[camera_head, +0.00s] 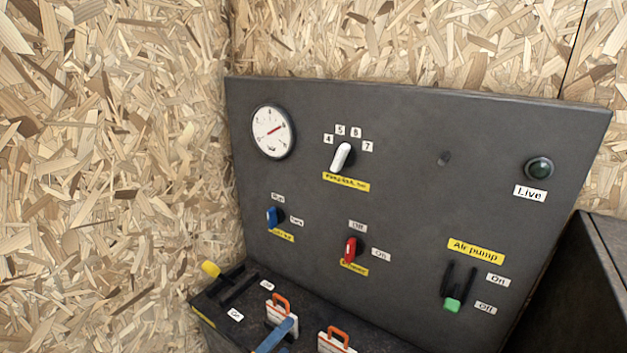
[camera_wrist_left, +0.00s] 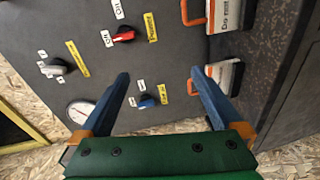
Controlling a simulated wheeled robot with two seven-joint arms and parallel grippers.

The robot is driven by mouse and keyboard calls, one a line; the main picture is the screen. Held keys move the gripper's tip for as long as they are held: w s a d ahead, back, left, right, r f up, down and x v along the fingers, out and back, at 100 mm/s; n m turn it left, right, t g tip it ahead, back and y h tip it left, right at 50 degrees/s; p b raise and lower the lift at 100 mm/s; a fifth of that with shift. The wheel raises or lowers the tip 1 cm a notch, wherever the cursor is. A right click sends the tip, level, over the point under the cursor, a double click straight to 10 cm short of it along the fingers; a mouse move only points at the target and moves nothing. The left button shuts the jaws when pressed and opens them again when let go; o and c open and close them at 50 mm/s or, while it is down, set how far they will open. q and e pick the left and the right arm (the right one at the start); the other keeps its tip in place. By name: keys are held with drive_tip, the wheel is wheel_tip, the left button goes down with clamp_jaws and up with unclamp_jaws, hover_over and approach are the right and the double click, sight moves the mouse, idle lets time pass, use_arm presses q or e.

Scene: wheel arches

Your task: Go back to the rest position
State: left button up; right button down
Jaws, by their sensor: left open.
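My left gripper (camera_wrist_left: 160,74) shows in the left wrist view with its two blue fingers spread apart and nothing between the tips. The dark control panel (camera_wrist_left: 85,20) lies beyond the fingers, and the blue knob (camera_wrist_left: 147,101) appears in the gap between them. I cannot tell the distance to it. In the head view only a blue finger of my left gripper (camera_head: 275,336) shows at the bottom edge, in front of the lower console. The rest of that gripper is out of frame. My right gripper is in neither view.
The upright panel (camera_head: 410,130) carries a gauge (camera_head: 272,131), a white knob (camera_head: 341,157), a red knob (camera_head: 350,251), a green-tipped Air pump lever (camera_head: 453,303) and a Live lamp (camera_head: 539,169). Orange-shackled tags (camera_head: 337,340) stand on the lower console. Chipboard walls (camera_head: 110,150) enclose the left and back.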

use_arm(q)
drive_tip(key=s+a+f+m+g+y, duration=0.2)
drive_tip(key=s+a+f, duration=0.15)
drive_tip(key=f, duration=0.55)
drive_tip(key=s+a+f+m+g+y, duration=0.25)
drive_tip(key=s+f, duration=0.25)
drive_tip(key=f, duration=0.4)
drive_tip(key=s+a+f+m+g+y, duration=0.1)
drive_tip(key=s+a+f+m+g, duration=0.3)
drive_tip(key=f, duration=0.6)
drive_tip(key=s+f+m+g+y, duration=0.1)
drive_tip(key=s+f, duration=0.2)
drive_tip(key=s, duration=0.4)
drive_tip(key=s+a+f+m+g, duration=0.1)
drive_tip(key=s+f+m+g, duration=0.1)
drive_tip(key=s, duration=0.6)
drive_tip(key=s+a+f+m+g+y, duration=0.1)
drive_tip(key=s+f, duration=0.3)
drive_tip(key=s, duration=0.4)
drive_tip(key=shift+s+a+f+m+g+y, duration=0.25)
drive_tip(key=shift+f+m+g+y, duration=0.1)
drive_tip(key=shift+m, duration=0.1)
